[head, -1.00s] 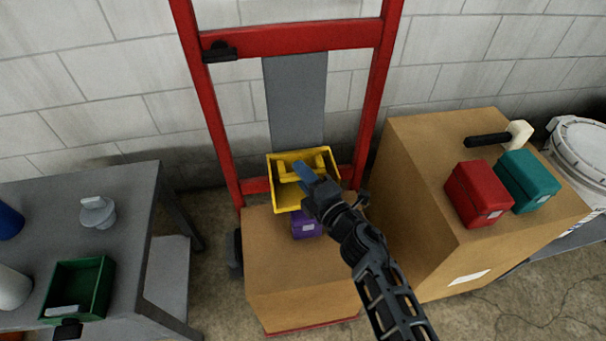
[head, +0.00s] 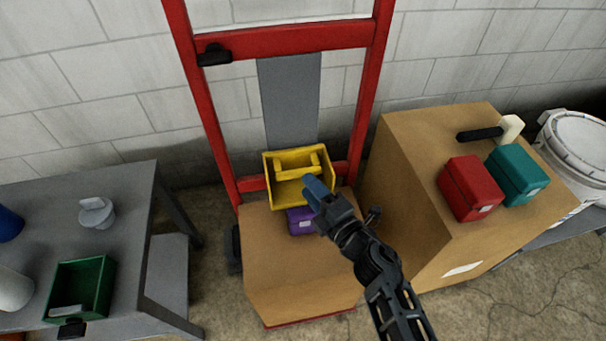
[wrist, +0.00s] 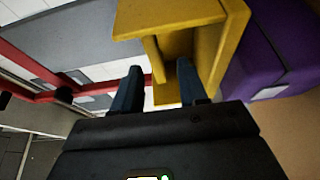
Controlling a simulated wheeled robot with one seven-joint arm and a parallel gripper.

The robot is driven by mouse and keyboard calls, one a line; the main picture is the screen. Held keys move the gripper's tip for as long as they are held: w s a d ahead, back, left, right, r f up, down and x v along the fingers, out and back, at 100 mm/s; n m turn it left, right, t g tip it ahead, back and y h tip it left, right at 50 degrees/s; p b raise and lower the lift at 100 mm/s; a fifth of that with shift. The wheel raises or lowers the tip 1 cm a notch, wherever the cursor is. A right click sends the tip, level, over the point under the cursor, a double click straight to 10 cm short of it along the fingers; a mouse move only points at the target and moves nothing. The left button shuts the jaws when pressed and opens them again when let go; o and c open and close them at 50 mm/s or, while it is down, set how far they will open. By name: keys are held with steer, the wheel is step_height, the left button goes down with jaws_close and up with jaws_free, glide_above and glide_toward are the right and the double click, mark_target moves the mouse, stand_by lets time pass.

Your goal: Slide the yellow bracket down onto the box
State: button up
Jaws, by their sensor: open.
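The yellow bracket (head: 270,185) is an open, tray-like frame with a crossbar. In the head view it is at the foot of the grey strip of the red hand truck, at the back of the cardboard box (head: 280,265). I cannot tell whether it touches the box top. My gripper (head: 314,187) is open and empty, in front of the bracket's lower right side. In the wrist view the bracket (wrist: 228,40) is close beyond my two fingers (wrist: 160,86); whether they touch it is unclear. A purple box (head: 298,222) sits on the cardboard box, partly behind my gripper.
The red hand truck frame (head: 285,40) stands against the block wall. To the right, a taller carton (head: 415,190) bears a red box (head: 470,188), a teal box (head: 517,176) and a mallet (head: 490,132). A grey table (head: 125,215) with a green bin (head: 78,285) is at left.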

steer(key=shift+v, duration=1.15)
steer(key=s+d+r+m+t+h+p, duration=0.1)
steer(key=s+d+r+m+h, duration=0.15)
steer(key=s+m, duration=0.35)
steer(key=s+d+r+m+t+h+p, duration=0.1)
steer(key=s+d+m+h, duration=0.2)
steer(key=s, duration=0.6)
steer(key=s+d+r+m+t+h+p, duration=0.1)
steer(key=s+d+r+m, duration=0.1)
steer(key=s+d+m, duration=0.4)
steer(key=s+d+r+m+h, duration=0.1)
steer(key=s+d+r+m, duration=0.2)
steer(key=s+r, duration=0.2)
steer(key=s+d+r+m+g+h+p, duration=0.1)
steer(key=s+d+r+m+h, duration=0.1)
steer(key=s+r, duration=0.4)
steer(key=s+d+r+m+g+h+p, duration=0.1)
steer(key=s+d+r+m, duration=0.3)
steer(key=s, duration=0.4)
steer(key=shift+s+d+r+m, duration=0.25)
steer(key=shift+s+r+m, duration=0.1)
steer(key=shift+r+m, duration=0.5)
steer(key=shift+s+h, duration=0.1)
steer(key=shift+h, duration=0.15)
